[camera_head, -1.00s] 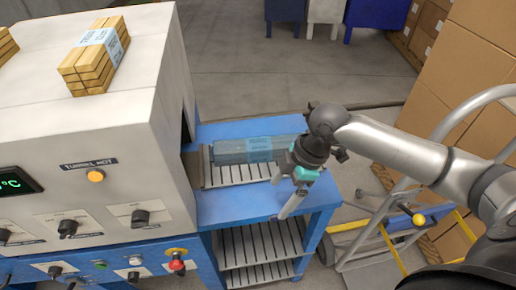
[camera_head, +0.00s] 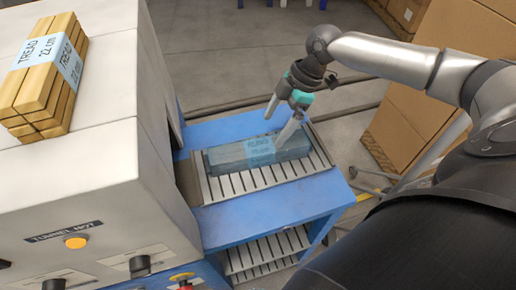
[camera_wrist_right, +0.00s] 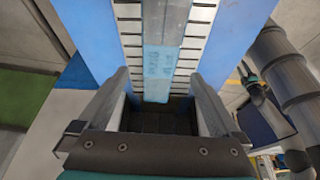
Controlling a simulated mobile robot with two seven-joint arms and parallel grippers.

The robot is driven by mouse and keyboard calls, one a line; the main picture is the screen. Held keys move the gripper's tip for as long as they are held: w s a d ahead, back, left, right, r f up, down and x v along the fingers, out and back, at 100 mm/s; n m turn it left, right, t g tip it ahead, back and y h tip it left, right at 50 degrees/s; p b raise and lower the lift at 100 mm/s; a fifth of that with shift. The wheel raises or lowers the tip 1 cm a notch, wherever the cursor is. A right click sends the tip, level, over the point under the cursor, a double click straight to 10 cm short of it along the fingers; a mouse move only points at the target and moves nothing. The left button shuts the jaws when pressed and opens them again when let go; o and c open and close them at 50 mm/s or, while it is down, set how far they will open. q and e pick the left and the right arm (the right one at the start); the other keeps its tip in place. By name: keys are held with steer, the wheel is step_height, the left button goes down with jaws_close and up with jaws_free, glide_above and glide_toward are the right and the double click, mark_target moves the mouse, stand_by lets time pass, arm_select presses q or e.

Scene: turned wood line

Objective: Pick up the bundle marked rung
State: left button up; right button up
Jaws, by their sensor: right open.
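A long grey bundle (camera_head: 230,158) with a light blue label lies on the slatted top of the blue outfeed table. Its label print is too small to read surely. My right gripper (camera_head: 282,117) is open and empty, pointing down over the bundle's right part. One finger overlaps the bundle in the head view; I cannot tell if it touches. In the right wrist view, the bundle's blue label (camera_wrist_right: 159,65) lies between the open fingers (camera_wrist_right: 160,80). A wooden bundle (camera_head: 42,82) labelled TREAD 22 cm sits on the white machine. My left gripper is not in view.
The white tunnel machine (camera_head: 85,190) stands left of the blue table (camera_head: 270,215), its opening beside the bundle. A lower slatted shelf (camera_head: 265,255) is under the tabletop. Cardboard boxes (camera_head: 430,80) and a hand truck stand to the right.

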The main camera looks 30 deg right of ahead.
mark_target(260, 146)
steer(key=x, duration=0.3)
steer(key=shift+f, duration=0.1)
steer(key=shift+x, duration=0.9)
steer(key=x, duration=0.3)
steer(key=shift+w+a+f, duration=0.1)
steer(key=shift+a+f, duration=0.05)
steer(key=shift+a, duration=0.3)
steer(key=shift+a+f, duration=0.1)
steer(key=shift+f, duration=0.25)
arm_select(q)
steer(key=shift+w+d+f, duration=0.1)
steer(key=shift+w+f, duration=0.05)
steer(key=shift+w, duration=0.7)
arm_select(e)
steer(key=c, duration=0.4)
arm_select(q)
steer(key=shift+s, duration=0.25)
arm_select(e)
steer(key=shift+w, duration=0.1)
jaws_close()
